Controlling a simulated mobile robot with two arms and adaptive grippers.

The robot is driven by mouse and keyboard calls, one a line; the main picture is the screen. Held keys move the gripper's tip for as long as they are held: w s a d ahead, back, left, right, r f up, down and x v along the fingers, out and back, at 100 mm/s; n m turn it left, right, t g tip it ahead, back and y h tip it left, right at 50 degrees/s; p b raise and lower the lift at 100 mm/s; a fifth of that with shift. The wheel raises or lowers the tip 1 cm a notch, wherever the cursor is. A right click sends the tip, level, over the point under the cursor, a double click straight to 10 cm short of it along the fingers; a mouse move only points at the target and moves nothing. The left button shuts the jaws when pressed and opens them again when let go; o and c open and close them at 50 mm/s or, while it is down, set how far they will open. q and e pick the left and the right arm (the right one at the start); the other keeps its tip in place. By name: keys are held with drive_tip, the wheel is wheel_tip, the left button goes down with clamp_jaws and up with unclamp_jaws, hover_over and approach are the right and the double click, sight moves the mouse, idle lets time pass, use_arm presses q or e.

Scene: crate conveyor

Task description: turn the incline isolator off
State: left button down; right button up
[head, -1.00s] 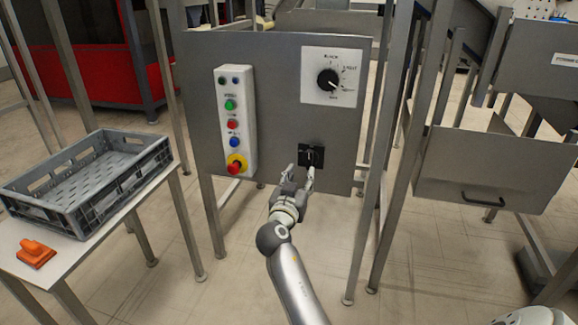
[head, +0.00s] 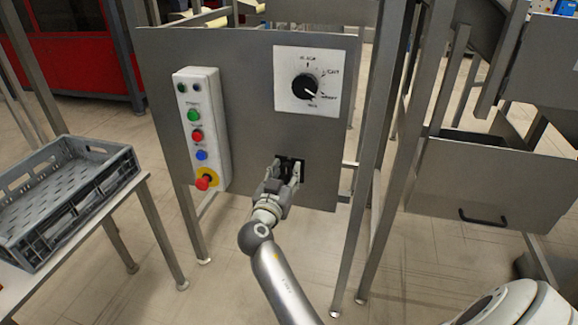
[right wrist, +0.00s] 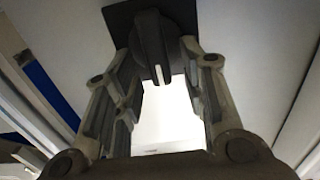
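The isolator (head: 289,167) is a black square plate with a black rotary handle, low on the right of a grey panel. In the right wrist view its handle (right wrist: 152,45) stands upright in the picture, with a white mark at its lower end. My right gripper (head: 283,172) is at the isolator, partly covering it in the head view. In the right wrist view its fingers (right wrist: 162,58) are apart, one on each side of the handle. A gap shows on the right side; contact on the left is unclear. My left gripper is not in view.
The grey panel (head: 240,120) also bears a white button box (head: 202,125) with a red emergency stop (head: 204,181), and a large dial (head: 306,87) above the isolator. Metal posts (head: 372,170) stand close on the right. A grey crate (head: 62,205) sits on a table at left.

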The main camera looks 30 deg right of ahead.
clamp_jaws()
idle(0.3)
